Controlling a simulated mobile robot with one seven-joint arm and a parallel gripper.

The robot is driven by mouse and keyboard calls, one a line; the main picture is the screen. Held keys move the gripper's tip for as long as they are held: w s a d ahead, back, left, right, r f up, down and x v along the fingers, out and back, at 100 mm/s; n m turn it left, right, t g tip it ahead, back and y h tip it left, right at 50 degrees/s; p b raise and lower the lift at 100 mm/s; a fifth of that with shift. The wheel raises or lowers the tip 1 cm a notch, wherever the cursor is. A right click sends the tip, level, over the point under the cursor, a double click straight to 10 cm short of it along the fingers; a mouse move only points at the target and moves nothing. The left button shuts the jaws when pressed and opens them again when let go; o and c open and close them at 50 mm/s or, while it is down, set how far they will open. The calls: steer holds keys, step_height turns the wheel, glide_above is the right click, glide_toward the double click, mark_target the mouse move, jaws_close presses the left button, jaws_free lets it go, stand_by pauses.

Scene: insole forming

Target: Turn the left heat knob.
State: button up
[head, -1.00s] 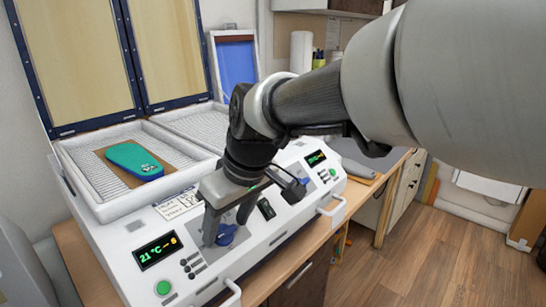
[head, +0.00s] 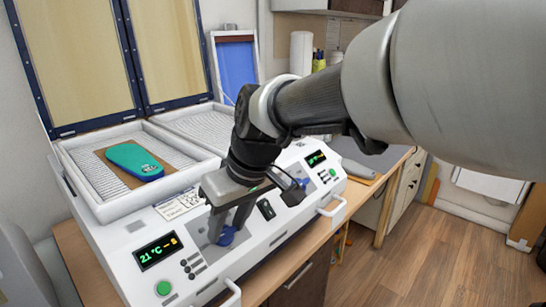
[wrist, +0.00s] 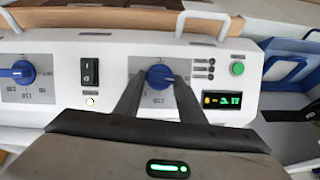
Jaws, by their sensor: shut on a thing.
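The left heat knob (head: 227,238) is blue and sits on the machine's white front panel, right of the 21 °C display (head: 157,251). My gripper (head: 228,232) is shut on this knob, pointing at the panel. In the wrist view, which sees the panel upside down, the knob (wrist: 159,76) is between the two fingertips. Part of the knob and its dial (wrist: 158,97) is hidden by the fingers.
A second blue knob (wrist: 19,72) and a black rocker switch (head: 266,209) are farther along the panel. A green button (head: 164,288) and front handles (head: 331,208) are nearby. A teal insole (head: 134,161) lies in the left tray (head: 88,190).

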steer(key=m, duration=0.2)
steer(key=m+g+y, duration=0.1)
steer(key=shift+w+d+m, duration=0.2)
steer(key=shift+m, duration=0.2)
steer(key=m, duration=0.1)
steer(key=m+y, duration=0.1)
steer(key=m, duration=0.1)
steer(key=shift+d+f, duration=0.15)
steer(key=shift+d, duration=0.05)
steer(key=m, duration=0.2)
steer(key=m+y+b, duration=0.1)
steer(key=m, duration=0.1)
steer(key=shift+d+f+y, duration=0.15)
steer(key=shift+d+y, duration=0.05)
steer(key=shift+y, duration=0.1)
steer(key=m+y+b, duration=0.1)
steer(key=m, duration=0.3)
steer(key=shift+d+f, duration=0.1)
steer(key=shift+d, duration=0.05)
steer(key=shift+m, duration=0.4)
steer(key=o, duration=1)
steer(key=shift+o, duration=0.2)
